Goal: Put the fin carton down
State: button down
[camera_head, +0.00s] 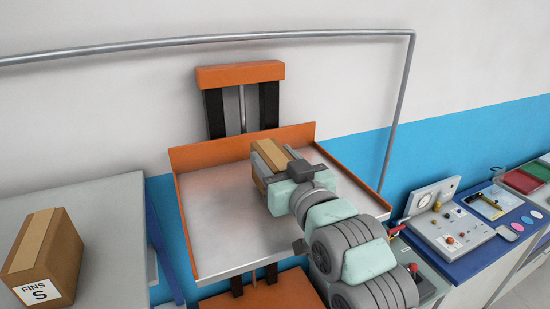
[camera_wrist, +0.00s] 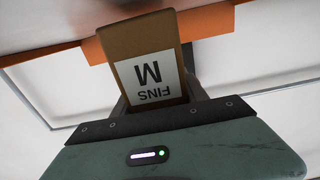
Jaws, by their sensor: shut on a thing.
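The fin carton (camera_head: 276,155) is a brown box with a paler tape strip. It is in my gripper (camera_head: 277,168), over the rear middle of the grey lift platform (camera_head: 215,235). In the wrist view the carton (camera_wrist: 120,40) shows a white label reading "FINS M", upside down, between the jaws of my gripper (camera_wrist: 158,97). My gripper is shut on it. My gripper and arm hide the carton's lower front, so I cannot tell whether its base touches the platform.
The platform has an orange back wall (camera_head: 235,147). Another carton labelled "FINS S" (camera_head: 42,257) stands on the grey table (camera_head: 100,215) at left. A gauge panel (camera_head: 450,232) and trays are at right. The platform's left and front parts are bare.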

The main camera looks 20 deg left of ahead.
jog(key=shift+f+b, duration=0.35)
jog(key=shift+f, duration=0.1)
jog(key=c, duration=1)
grip_release()
jog(key=o, duration=0.4)
jog(key=shift+w+f, duration=0.1)
jog(key=shift+f, duration=0.15)
jog(key=shift+r+p, duration=0.35)
jog(key=shift+p, duration=0.05)
jog(key=v, duration=0.4)
jog(key=b+v, duration=0.1)
jog(key=v, duration=0.3)
jog(key=r+b+v, duration=0.1)
jog(key=v, duration=0.3)
jog(key=shift+r, duration=0.1)
